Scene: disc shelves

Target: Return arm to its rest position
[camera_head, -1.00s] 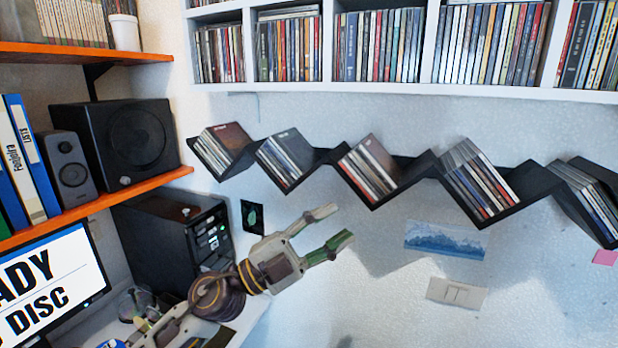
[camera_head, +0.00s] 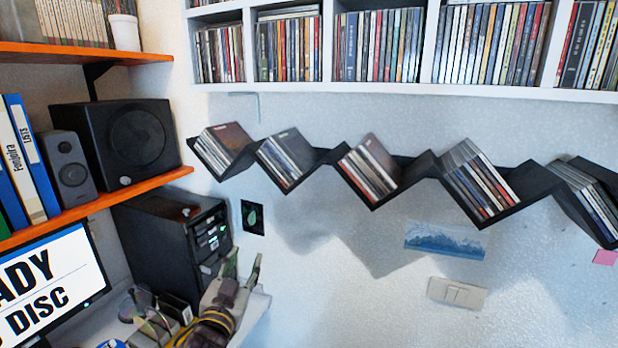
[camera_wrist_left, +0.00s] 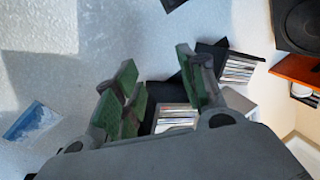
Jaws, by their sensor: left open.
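My left gripper (camera_head: 243,268) is low in the head view, in front of the black computer tower (camera_head: 182,245) and the white desk (camera_head: 252,312). Its two fingers point up and stand apart, with nothing between them. In the left wrist view the green-padded fingers (camera_wrist_left: 165,95) are also spread and empty. Behind them, in that view, discs (camera_wrist_left: 176,117) sit in the zigzag shelf. My right gripper does not show.
A black zigzag wall shelf (camera_head: 330,158) holds several stacks of discs. A white disc rack (camera_head: 400,90) runs above it. Orange shelves (camera_head: 160,181) with speakers (camera_head: 130,140) and binders stand at the left. A monitor (camera_head: 50,285) is below.

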